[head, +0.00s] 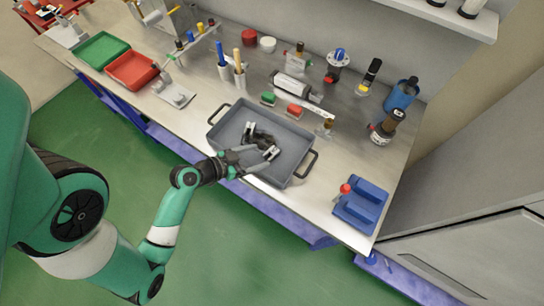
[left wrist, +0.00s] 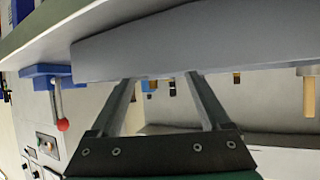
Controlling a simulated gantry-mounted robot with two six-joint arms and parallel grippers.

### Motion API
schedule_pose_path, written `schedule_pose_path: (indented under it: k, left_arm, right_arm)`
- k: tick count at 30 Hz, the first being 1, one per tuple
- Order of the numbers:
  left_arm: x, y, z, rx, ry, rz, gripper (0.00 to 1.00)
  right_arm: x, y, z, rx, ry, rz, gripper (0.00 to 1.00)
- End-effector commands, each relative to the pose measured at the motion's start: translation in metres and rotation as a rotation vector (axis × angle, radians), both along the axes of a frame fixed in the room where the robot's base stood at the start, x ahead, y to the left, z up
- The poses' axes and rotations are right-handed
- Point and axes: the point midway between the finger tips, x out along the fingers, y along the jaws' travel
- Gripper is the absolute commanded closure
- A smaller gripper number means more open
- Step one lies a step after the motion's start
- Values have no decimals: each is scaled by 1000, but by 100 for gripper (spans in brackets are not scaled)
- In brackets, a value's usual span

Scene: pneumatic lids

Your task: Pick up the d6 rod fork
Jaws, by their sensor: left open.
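My left gripper (head: 261,141) is over the grey tray (head: 226,128) in the head view, with its two fingers spread and nothing visible between them. In the left wrist view the fingers (left wrist: 160,82) are apart and their tips meet the edge of a broad grey surface in the picture; I cannot tell whether they touch it. I cannot single out the d6 rod fork in either view; it may be too small or hidden behind the gripper. My right gripper is not in view.
A cylinder (head: 291,86) and green (head: 268,99) and red (head: 294,109) blocks lie behind the tray. A blue holder (head: 362,205) with a red-knobbed lever (head: 345,188) stands right. Red (head: 131,69) and green (head: 102,50) bins stand left. The front right worktop is mostly clear.

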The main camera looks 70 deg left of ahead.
Motion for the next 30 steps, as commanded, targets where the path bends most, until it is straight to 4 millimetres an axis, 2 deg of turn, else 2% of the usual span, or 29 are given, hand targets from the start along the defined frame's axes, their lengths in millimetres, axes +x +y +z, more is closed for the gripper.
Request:
schedule_pose_path:
  k: [5, 14, 21, 23, 30]
  left_arm:
    - [4, 1, -1, -1, 1, -1, 20]
    - [42, 11, -25, -1, 0, -2, 20]
    - [44, 12, -26, 0, 0, 1, 20]
    - [44, 12, -26, 0, 0, 1, 29]
    - [44, 12, -26, -1, 1, 1, 72]
  right_arm:
    - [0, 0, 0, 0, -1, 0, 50]
    - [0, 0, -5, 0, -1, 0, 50]
    - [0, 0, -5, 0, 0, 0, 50]
    - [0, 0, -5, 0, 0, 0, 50]
    - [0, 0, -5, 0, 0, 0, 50]
